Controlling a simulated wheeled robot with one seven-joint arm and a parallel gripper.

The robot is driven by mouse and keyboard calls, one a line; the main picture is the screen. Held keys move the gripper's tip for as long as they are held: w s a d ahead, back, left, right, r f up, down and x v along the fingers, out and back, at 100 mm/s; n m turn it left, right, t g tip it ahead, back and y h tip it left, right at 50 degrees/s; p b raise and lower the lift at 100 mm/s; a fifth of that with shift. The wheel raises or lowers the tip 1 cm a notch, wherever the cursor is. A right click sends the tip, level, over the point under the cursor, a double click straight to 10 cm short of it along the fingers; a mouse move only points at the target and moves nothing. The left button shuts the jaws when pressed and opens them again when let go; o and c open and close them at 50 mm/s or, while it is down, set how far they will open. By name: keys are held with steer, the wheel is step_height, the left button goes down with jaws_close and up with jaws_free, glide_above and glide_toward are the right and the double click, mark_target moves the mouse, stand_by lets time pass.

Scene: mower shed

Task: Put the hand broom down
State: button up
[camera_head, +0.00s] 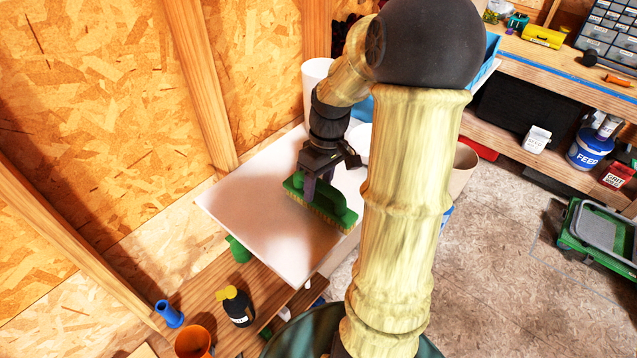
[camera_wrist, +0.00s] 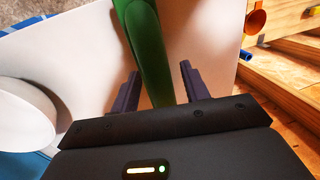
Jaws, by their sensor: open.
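The green hand broom (camera_head: 322,203) with tan bristles is at the white board (camera_head: 262,245), bristles toward its surface. Whether the bristles press on the board is hard to tell. My gripper (camera_head: 318,182) is directly above the broom's green body. In the wrist view the green handle (camera_wrist: 148,50) runs between the two dark fingers of my gripper (camera_wrist: 160,88), with a gap on each side. The fingers are open. The far end of the broom is out of the wrist view.
On the wooden shelf below the board stand a dark bottle with a yellow cap (camera_head: 237,307), an orange cup (camera_head: 194,342) and a blue piece (camera_head: 169,313). A white cylinder (camera_head: 316,76) stands behind the arm. Plywood walls close off the left.

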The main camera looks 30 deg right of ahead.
step_height(320, 180, up, 12)
steer(key=d+b, duration=0.2)
steer(key=b, duration=0.1)
steer(key=shift+w, duration=0.45)
steer(key=shift+w, duration=0.1)
stand_by(0.6)
